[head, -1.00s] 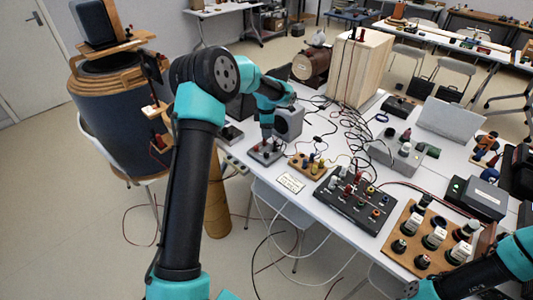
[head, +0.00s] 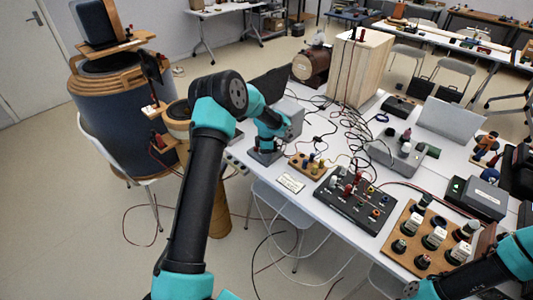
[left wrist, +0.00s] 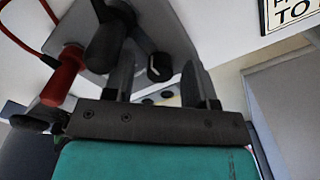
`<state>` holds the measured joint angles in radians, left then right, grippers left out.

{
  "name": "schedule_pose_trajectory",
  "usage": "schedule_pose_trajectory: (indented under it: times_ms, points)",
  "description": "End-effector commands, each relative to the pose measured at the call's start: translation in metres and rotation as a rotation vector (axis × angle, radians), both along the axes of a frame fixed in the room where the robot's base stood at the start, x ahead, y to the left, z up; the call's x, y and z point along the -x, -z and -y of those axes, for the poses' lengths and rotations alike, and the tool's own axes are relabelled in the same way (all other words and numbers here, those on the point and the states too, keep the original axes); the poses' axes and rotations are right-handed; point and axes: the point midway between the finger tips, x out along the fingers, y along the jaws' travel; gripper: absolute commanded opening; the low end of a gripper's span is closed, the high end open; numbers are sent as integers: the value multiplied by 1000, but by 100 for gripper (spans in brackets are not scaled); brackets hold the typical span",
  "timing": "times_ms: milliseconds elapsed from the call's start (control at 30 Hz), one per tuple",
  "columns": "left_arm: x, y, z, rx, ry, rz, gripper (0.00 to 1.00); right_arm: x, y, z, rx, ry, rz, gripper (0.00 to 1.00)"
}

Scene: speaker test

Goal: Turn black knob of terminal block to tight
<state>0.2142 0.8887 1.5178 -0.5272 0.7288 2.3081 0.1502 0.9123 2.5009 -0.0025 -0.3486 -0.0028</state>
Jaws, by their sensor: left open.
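The terminal block is a grey box (head: 265,158) on the near left edge of the table, mostly covered by my left gripper (head: 264,148) in the head view. In the left wrist view its grey face (left wrist: 165,20) carries a red post (left wrist: 66,76) at left, a larger black post (left wrist: 108,40) beside it, and a smaller black knob (left wrist: 160,67) with a pale mark. My left gripper (left wrist: 158,80) is open, with its fingers on either side of the smaller black knob in the picture. I cannot tell whether they touch it. My right gripper is out of view.
A wooden board with several small posts (head: 307,163), a paper label (head: 291,182) and a black panel with jacks (head: 352,200) lie to the right. Loose cables (head: 340,125) cover the table behind.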

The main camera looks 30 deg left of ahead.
Motion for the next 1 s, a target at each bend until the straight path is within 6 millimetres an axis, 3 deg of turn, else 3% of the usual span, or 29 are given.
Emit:
schedule_pose_trajectory:
  times_ms: [167,667,1000]
  points:
    - [0,0,0,0,0,0,51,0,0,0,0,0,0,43]
    - [0,0,0,0,0,0,3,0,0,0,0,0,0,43]
    - [0,0,0,1,29,-1,2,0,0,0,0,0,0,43]
